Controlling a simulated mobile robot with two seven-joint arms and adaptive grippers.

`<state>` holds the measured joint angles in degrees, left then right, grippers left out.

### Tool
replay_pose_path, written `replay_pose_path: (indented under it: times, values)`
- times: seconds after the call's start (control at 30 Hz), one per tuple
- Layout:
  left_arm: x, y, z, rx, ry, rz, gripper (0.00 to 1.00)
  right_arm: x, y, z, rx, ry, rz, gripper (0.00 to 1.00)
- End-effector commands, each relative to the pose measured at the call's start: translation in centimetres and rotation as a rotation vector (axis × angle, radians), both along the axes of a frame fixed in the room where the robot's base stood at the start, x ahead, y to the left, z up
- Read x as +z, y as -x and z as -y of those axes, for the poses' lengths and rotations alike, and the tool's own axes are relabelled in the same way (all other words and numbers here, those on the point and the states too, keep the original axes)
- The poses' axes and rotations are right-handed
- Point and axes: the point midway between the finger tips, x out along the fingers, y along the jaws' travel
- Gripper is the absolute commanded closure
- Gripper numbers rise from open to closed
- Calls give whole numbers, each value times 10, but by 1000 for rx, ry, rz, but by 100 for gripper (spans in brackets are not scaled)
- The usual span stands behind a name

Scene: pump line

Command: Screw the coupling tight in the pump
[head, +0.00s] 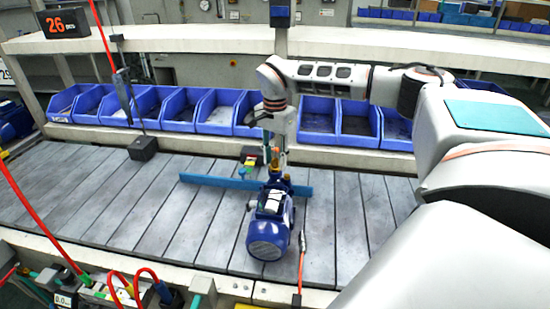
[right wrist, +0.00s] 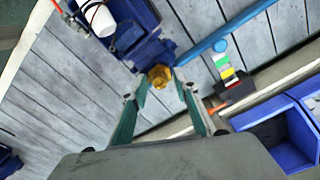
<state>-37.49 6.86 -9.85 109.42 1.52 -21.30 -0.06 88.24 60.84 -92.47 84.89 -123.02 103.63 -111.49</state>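The pump (head: 270,222) is a blue motor body with a white label, lying on the grey slatted conveyor. The coupling (head: 275,168) is a small brass hex piece at the pump's far end, also seen in the right wrist view (right wrist: 161,77). My right gripper (head: 276,152) reaches down over it from above. In the right wrist view its green-padded fingers (right wrist: 163,80) stand on both sides of the brass coupling and appear to close on it. The coupling sits at the pump's port; its thread is hidden. My left gripper is not in view.
A blue bar (head: 215,181) lies across the conveyor (head: 120,205) behind the pump. A stack light (head: 247,165) stands close to my right gripper. Blue bins (head: 180,108) line the back. A red-orange cable (head: 301,258) is right of the pump. The conveyor's left part is mostly clear.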

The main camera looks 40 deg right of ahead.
Motion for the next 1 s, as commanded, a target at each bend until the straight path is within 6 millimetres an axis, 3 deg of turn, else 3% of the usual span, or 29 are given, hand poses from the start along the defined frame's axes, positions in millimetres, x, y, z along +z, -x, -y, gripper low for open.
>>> replay_pose_path:
  times: [0.1,0.2,0.23,0.43,0.7,1.0]
  values:
    - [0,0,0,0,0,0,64,0,0,0,-1,0,0,70]
    - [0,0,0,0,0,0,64,0,0,0,-1,0,0,96]
    - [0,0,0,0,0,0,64,0,0,0,-1,0,0,100]
    - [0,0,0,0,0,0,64,0,0,0,-28,0,0,100]
    - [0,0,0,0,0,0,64,-1,0,0,-277,0,0,100]
    - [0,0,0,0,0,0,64,0,0,1,-304,0,0,100]
